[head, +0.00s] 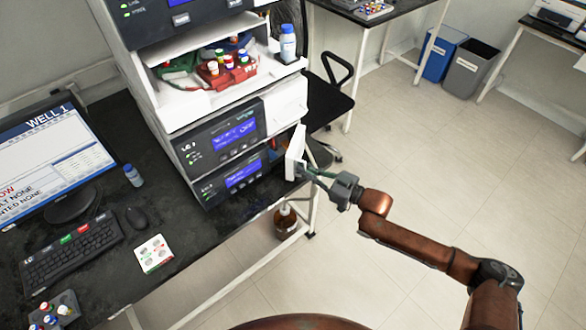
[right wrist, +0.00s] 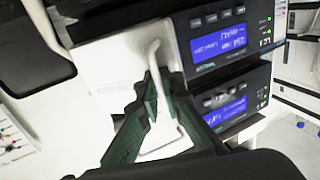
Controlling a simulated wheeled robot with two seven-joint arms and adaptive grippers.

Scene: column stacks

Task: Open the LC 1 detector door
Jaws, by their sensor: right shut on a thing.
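A white door (head: 296,148) stands swung partly outward at the right end of the lower modules in the instrument stack. It also shows in the right wrist view as a white panel (right wrist: 108,62) with a pale loop handle (right wrist: 154,60). My right gripper (head: 312,174) is at the door's outer face. In the right wrist view its green fingers (right wrist: 157,95) are closed around the handle. Some of the opening behind the door shows dark with a bit of orange. My left gripper is out of view.
A closed white panel (head: 287,104) is above the door. A shelf (head: 195,108) holds vials and a bottle (head: 288,43). A brown bottle (head: 285,221) stands below the bench. A black chair (head: 330,100) is behind the door. Open floor lies to the right.

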